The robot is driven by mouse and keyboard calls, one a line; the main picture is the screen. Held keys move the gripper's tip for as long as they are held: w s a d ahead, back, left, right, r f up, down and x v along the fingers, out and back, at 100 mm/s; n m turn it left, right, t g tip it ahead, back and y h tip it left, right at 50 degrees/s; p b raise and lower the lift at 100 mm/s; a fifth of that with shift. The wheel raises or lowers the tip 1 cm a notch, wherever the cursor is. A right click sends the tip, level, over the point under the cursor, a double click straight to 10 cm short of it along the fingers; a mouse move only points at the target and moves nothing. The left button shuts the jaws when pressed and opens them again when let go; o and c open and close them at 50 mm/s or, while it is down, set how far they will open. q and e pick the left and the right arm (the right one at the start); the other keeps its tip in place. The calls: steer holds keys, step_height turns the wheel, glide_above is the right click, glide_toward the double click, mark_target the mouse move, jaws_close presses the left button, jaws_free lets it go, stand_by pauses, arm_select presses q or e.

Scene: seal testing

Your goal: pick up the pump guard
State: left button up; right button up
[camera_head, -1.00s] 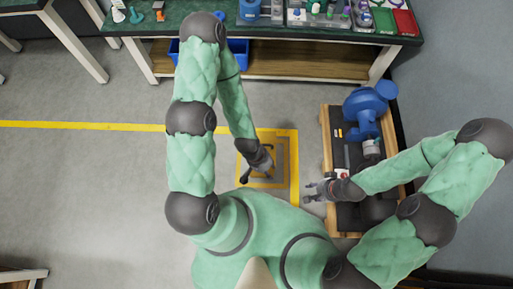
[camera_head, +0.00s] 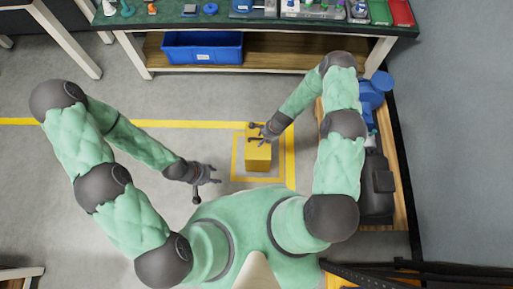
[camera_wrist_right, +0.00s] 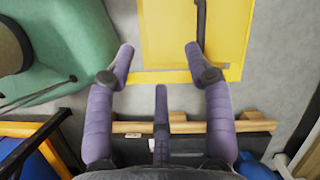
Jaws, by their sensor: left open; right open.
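My right gripper (camera_head: 262,134) is at the guard's top, partly covering the handle. In the right wrist view its fingers (camera_wrist_right: 160,58) are spread and empty, with the guard's yellow face (camera_wrist_right: 165,35) and a dark bar beyond the fingertips. I cannot tell whether they touch. My left gripper (camera_head: 208,180) is open and empty over the floor, left of the square.
The pump (camera_head: 372,90) is on a wooden pallet (camera_head: 400,195) at the right, partly hidden by my right arm. A bench (camera_head: 270,30) with a blue bin (camera_head: 203,47) on its shelf stands at the back.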

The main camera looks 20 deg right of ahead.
mark_target(259, 139)
steer(key=w+d+f+m, duration=0.2)
steer(key=w+f+m, duration=0.1)
steer(key=w+d+f+m, duration=0.1)
steer(key=w+f+m, duration=0.1)
steer(key=shift+w+t, duration=0.1)
steer(key=shift+t, duration=0.2)
steer(key=shift+w+f+m+y+b, duration=0.15)
steer(key=shift+f+m+y+b, duration=0.15)
steer(key=shift+f+b, duration=0.1)
steer(key=b+x, duration=0.2)
steer(key=x, duration=0.3)
steer(key=shift+f, duration=0.1)
steer(key=b+x, duration=0.3)
steer(key=x, duration=0.2)
steer(key=shift+a, duration=0.2)
jaws_close()
